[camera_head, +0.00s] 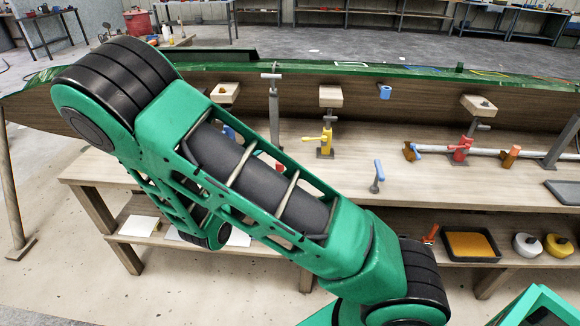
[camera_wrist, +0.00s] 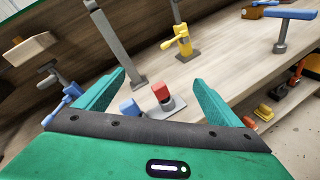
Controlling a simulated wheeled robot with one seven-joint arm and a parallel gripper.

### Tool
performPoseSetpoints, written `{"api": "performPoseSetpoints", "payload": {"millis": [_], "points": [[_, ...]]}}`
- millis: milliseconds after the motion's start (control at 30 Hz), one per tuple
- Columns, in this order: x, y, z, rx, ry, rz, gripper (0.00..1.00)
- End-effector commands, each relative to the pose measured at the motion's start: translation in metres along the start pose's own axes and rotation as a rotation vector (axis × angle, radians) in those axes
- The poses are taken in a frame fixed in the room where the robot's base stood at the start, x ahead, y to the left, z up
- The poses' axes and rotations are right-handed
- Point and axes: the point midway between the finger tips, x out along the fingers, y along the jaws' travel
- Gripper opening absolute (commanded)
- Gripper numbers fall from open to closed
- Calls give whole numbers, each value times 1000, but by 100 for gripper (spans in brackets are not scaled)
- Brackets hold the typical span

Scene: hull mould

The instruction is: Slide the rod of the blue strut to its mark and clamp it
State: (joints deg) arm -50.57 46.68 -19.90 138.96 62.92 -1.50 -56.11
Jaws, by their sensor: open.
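The blue strut (camera_wrist: 60,106) is at the left of the wrist view, with a blue clamp body and lever. Its short grey rod (camera_wrist: 47,76) points up toward a wooden pad (camera_wrist: 30,48) on the hull. A gap seems to show between rod and pad. No mark on the rod can be made out. In the head view, only a bit of the blue strut (camera_head: 228,132) shows behind my arm. My gripper (camera_wrist: 158,78) is open and empty, with the strut outside its left finger. A red-topped grey piece (camera_wrist: 164,92) and a small blue piece (camera_wrist: 130,108) appear beyond the fingers.
A yellow strut (camera_head: 326,140) and a red strut (camera_head: 460,148) stand along the bench (camera_head: 420,185). A grey post (camera_wrist: 116,48) rises beside the blue strut. A blue T-handled tool (camera_head: 378,172) stands on the bench front. The green-edged hull (camera_head: 400,100) runs behind.

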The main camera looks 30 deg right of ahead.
Motion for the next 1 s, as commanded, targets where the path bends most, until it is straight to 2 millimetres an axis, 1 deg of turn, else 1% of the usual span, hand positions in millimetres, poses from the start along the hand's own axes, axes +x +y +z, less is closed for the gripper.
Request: {"api": "performPoseSetpoints", "payload": {"millis": [33, 100, 300, 433, 667, 700, 767, 800, 867, 900, 967, 1000], "points": [[4, -6, 6, 30, 0, -30, 88], [8, -13, 12, 66, 2, -65, 88], [16, -29, 24, 136, 3, -134, 88], [17, -32, 26, 153, 4, -151, 88], [17, -33, 26, 155, 3, -153, 88], [17, -33, 26, 155, 3, -153, 86], [17, -33, 27, 158, 3, -156, 72], [18, -35, 28, 166, 3, -163, 62], [19, -39, 32, 192, 3, -186, 48], [21, -45, 37, 220, 3, -212, 38], [24, -56, 45, 280, 4, -267, 24], [25, -65, 51, 330, 4, -313, 14]]}}
